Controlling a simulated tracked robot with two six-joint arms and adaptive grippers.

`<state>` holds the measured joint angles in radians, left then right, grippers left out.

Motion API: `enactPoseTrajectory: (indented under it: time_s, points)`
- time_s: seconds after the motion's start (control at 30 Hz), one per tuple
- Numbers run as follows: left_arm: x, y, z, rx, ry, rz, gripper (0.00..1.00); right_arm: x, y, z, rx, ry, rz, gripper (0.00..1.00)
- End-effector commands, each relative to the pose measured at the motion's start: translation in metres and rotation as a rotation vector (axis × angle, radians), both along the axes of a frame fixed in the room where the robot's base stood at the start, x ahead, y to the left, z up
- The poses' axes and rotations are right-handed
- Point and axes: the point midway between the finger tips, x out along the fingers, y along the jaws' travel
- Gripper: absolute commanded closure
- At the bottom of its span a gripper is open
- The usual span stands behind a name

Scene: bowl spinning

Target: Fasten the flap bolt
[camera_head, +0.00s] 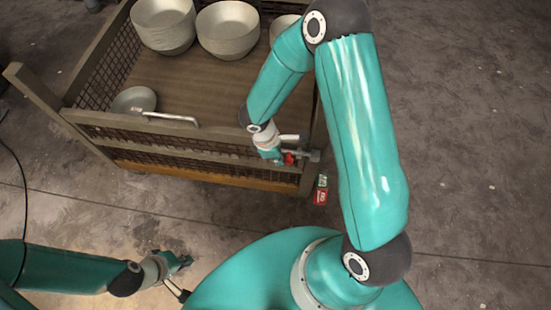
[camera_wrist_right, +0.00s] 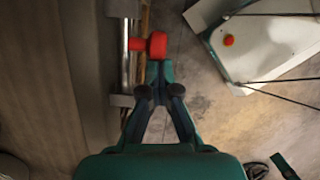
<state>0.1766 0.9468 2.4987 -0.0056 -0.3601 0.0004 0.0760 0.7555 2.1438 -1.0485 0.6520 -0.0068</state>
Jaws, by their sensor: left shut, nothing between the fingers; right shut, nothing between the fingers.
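The flap bolt is a metal rod (camera_wrist_right: 127,68) with a red knob (camera_wrist_right: 157,45), mounted on the crate's front side near its right corner. The red knob also shows in the head view (camera_head: 289,158). My right gripper (camera_wrist_right: 160,76) is shut and empty, its fingertips at the knob; I cannot tell whether they touch it. In the head view the right gripper (camera_head: 280,156) partly hides the bolt. The flap (camera_head: 215,140) stands upright along the crate's front, with a metal handle (camera_head: 171,117). My left gripper (camera_head: 184,261) is shut and empty, low over the floor, away from the crate.
The mesh-sided crate (camera_head: 92,50) has a wooden floor. Stacks of pale bowls (camera_head: 228,32) stand at its back, and a single bowl (camera_head: 134,101) lies near the front left. Red and green labels (camera_head: 320,196) are at the front right corner. The concrete floor (camera_head: 460,130) to the right is clear.

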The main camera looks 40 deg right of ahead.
Motion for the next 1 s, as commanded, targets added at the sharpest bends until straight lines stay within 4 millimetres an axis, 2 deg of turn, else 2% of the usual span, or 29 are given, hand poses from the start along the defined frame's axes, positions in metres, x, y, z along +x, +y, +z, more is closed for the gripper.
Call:
enactPoseTrajectory:
  time_s: [0.27, 0.53, 0.6, 0.7, 0.9, 1.0]
  points:
    - [0.0, 0.0, -0.001, 0.0, 0.0, 0.0, 1.0, -0.001, 0.001, -0.001, -0.009, 0.01, -0.001, 1.0]
    - [0.0, 0.0, -0.013, 0.0, 0.0, 0.0, 1.0, 0.016, 0.032, -0.011, -0.001, 0.001, -0.003, 1.0]
    - [0.0, 0.0, -0.005, 0.0, 0.0, 0.0, 1.0, 0.02, 0.034, 0.013, -0.002, -0.004, -0.004, 1.0]
    - [0.0, 0.0, -0.001, 0.0, -0.001, 0.0, 1.0, 0.022, 0.038, 0.035, -0.001, -0.005, -0.008, 1.0]
    - [0.0, 0.0, 0.003, 0.0, 0.0, 0.0, 1.0, 0.027, 0.044, 0.07, 0.001, -0.003, -0.012, 1.0]
    - [0.0, 0.0, 0.004, 0.0, 0.0, 0.0, 1.0, 0.028, 0.046, 0.081, -0.001, -0.003, -0.014, 1.0]
